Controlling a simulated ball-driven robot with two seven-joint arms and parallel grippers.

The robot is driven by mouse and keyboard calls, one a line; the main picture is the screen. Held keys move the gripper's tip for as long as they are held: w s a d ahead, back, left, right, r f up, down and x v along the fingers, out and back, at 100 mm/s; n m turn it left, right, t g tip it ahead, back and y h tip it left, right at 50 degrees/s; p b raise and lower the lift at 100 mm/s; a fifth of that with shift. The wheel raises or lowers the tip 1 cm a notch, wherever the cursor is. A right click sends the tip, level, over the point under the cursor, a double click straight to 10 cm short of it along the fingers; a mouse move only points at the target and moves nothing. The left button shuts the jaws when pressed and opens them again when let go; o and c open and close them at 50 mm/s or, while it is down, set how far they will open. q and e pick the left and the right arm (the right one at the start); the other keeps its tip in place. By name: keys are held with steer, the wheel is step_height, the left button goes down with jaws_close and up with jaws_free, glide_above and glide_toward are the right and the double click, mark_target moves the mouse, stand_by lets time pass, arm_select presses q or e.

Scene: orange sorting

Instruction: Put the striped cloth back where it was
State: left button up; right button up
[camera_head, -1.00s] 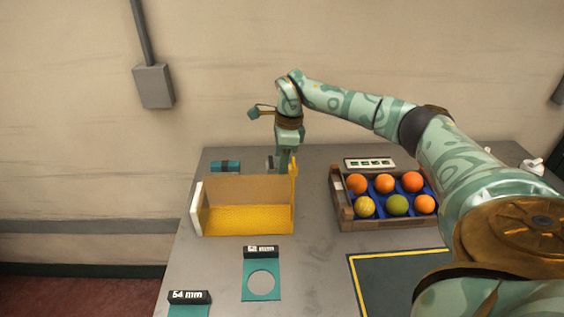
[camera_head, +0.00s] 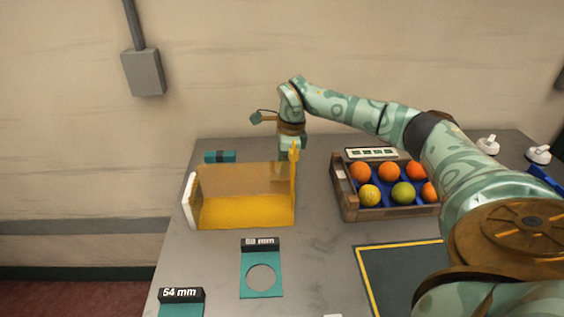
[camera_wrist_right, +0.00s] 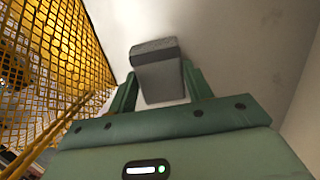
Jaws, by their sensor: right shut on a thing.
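I cannot make out a striped cloth in either view. My right gripper (camera_head: 281,168) is low behind the yellow mesh bin (camera_head: 243,212), partly hidden by its see-through back. In the right wrist view my right gripper (camera_wrist_right: 160,82) is shut on a small grey block-like thing (camera_wrist_right: 158,70) with a darker end. No stripes show on it, and I cannot tell what it is. Yellow mesh is close on the left in that view. My left gripper is not in view.
A wooden crate (camera_head: 337,195) of oranges and other fruit stands right of the bin. A teal piece with a dark band (camera_head: 220,157) lies behind the bin. A holed gauge plate (camera_head: 261,291) and a yellow-edged dark mat (camera_head: 400,275) lie in front.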

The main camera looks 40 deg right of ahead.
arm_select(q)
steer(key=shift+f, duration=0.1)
arm_select(e)
steer(key=shift+f, duration=0.55)
stand_by(0.8)
steer(key=o, duration=1.5)
steer(key=shift+c, duration=0.2)
arm_select(q)
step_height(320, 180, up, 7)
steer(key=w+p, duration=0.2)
steer(key=p, duration=0.5)
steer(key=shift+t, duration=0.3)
arm_select(e)
steer(key=shift+r, duration=4.05)
